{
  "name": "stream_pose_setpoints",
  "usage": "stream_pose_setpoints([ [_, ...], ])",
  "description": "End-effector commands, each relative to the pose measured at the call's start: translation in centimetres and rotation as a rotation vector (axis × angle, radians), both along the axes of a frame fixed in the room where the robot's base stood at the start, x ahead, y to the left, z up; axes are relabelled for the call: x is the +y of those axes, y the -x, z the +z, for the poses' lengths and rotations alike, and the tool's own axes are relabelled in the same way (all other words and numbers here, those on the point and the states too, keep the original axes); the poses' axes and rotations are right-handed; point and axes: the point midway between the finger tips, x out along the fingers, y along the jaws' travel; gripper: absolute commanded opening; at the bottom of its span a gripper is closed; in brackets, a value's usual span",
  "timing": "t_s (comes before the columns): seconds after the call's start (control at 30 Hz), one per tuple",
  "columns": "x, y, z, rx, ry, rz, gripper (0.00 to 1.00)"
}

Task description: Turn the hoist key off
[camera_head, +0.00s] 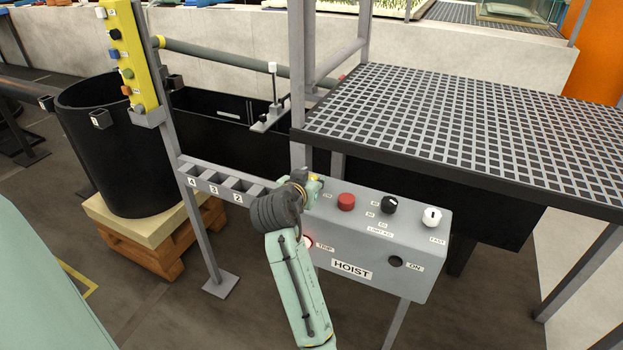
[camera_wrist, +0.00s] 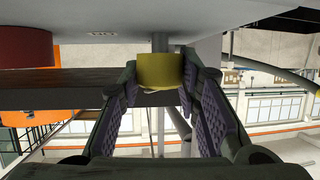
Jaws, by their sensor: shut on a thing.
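The grey hoist box (camera_head: 350,292) stands on a post in the head view, labelled HOIST. The hoist key shows in the wrist view as a short yellow grip (camera_wrist: 160,71) between the two fingertips, with a grey post rising behind it in the picture. In the head view only a small yellow bit (camera_head: 314,178) of it shows beside my gripper (camera_head: 308,184), at the box's upper left corner. My gripper is shut on the key, with a finger on each side of it. My wrist hides that corner, and I cannot read the key's position.
A red button (camera_head: 346,201), a black selector knob (camera_head: 390,204) and a white knob (camera_head: 431,217) sit on the box top, right of my gripper. The red button is close by in the wrist view (camera_wrist: 24,46). A grating platform (camera_head: 470,130) lies behind; a black tub (camera_head: 120,160) stands left.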

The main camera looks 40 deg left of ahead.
Motion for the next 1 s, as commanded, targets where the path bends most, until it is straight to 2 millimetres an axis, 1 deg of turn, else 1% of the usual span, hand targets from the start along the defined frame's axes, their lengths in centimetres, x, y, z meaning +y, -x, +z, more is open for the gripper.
stream_pose_setpoints([
  [0.03, 0.33, 0.2, -0.04, 0.0, 0.003, -0.038, 0.03],
  [0.4, 0.35, 0.11, -0.16, 0.001, 0.003, -0.385, 0.03],
  [0.6, 0.33, 0.08, -0.2, 0.001, 0.003, -0.539, 0.03],
  [0.8, 0.28, 0.04, -0.21, 0.002, 0.003, -0.648, 0.03],
  [1.0, 0.2, 0.01, -0.21, 0.003, 0.004, -0.71, 0.03],
])
